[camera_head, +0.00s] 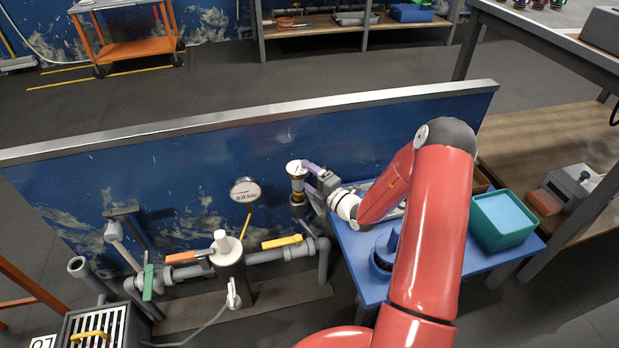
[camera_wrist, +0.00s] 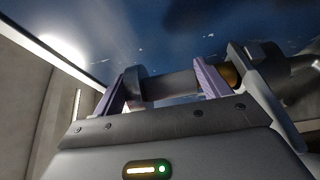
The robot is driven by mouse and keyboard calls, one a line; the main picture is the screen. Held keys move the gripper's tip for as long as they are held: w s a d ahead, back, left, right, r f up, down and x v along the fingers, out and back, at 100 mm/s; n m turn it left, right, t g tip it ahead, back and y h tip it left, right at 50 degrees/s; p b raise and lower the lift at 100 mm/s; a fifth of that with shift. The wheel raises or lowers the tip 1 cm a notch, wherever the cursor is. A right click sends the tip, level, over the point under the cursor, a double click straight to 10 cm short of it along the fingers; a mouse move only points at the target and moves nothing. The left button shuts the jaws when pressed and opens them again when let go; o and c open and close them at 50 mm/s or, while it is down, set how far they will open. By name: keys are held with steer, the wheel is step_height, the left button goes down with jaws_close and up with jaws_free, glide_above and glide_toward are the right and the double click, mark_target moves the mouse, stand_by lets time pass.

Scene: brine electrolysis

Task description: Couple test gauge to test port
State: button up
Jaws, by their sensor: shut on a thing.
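The test gauge (camera_head: 296,168) has a pale round face on top and a brass-coloured body below it. It stands roughly upright against the blue panel, directly over the grey test port (camera_head: 300,207) on the pipe's riser. My gripper (camera_head: 308,180) comes from the right, its purple fingers shut on the gauge. In the wrist view, my gripper (camera_wrist: 166,84) spans the gauge's grey body (camera_wrist: 168,86). A brass part (camera_wrist: 230,74) lies beyond the right finger, close to a dark grey fitting (camera_wrist: 262,75). I cannot tell whether the gauge is seated in the port.
Another gauge (camera_head: 245,190), reading about 0.0 bar, stands left on a yellow stem. The pipe run has orange (camera_head: 184,257), yellow (camera_head: 282,242) and green (camera_head: 149,283) handles. A blue table (camera_head: 350,250) with a teal bin (camera_head: 502,220) stands right. The blue panel (camera_head: 200,180) is close behind.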

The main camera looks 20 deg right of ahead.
steer(key=shift+f, duration=1.4)
stand_by(2.2)
steer(key=shift+r+p, duration=0.3)
steer(key=shift+p, duration=0.5)
stand_by(1.4)
steer(key=shift+f, duration=0.3)
stand_by(0.3)
steer(key=o, duration=1.1)
steer(key=shift+o, duration=0.4)
steer(key=shift+s, duration=0.1)
